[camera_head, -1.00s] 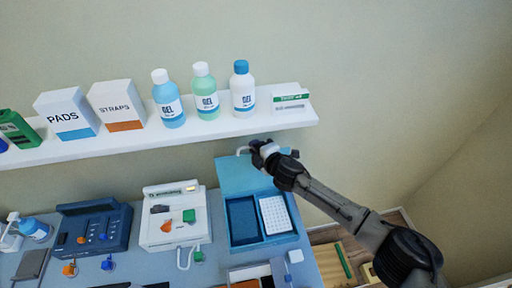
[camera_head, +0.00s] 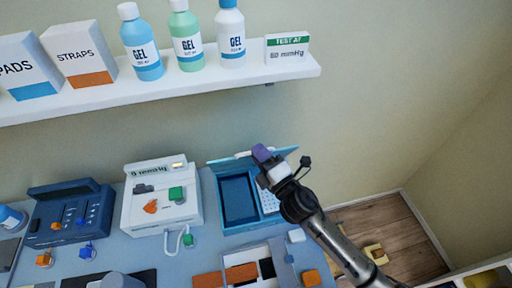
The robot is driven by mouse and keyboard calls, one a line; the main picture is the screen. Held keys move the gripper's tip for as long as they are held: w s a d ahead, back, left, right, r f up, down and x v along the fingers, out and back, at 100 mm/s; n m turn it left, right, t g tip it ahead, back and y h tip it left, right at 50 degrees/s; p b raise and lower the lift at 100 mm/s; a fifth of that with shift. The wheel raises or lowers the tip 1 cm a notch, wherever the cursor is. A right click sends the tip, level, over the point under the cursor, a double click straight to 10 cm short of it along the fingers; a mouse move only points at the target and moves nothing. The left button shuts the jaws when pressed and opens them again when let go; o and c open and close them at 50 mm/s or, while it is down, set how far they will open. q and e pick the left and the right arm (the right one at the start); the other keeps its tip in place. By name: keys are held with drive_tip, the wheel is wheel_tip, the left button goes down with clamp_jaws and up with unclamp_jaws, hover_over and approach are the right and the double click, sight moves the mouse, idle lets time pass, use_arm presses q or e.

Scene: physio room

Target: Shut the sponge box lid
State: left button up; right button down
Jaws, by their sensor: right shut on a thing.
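The sponge box (camera_head: 242,228) is a blue box on the table, with a dark blue empty-looking compartment on the left and a white dotted pad on the right, partly hidden by my arm. Its light blue lid (camera_head: 222,164) is hinged at the back and stands raised, seen nearly edge-on. A pale handle (camera_head: 242,154) shows on the lid. My right gripper (camera_head: 262,154), with purple fingertips, is shut at the lid's handle, above the back of the box; its fingers hide the exact contact. My left gripper is out of view.
A white pressure unit (camera_head: 160,205) and a dark blue case (camera_head: 70,222) stand left of the box. An open tray (camera_head: 235,262) lies in front. A shelf (camera_head: 180,92) with gel bottles and a sign (camera_head: 287,46) hangs above and behind.

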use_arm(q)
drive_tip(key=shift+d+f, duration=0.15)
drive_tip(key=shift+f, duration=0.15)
use_arm(e)
drive_tip(key=shift+s+d+f, duration=0.2)
drive_tip(key=shift+s+f, duration=0.2)
drive_tip(key=shift+s, duration=0.15)
drive_tip(key=shift+s+d+f, duration=0.15)
drive_tip(key=shift+s+f, duration=0.2)
drive_tip(key=shift+s, duration=0.2)
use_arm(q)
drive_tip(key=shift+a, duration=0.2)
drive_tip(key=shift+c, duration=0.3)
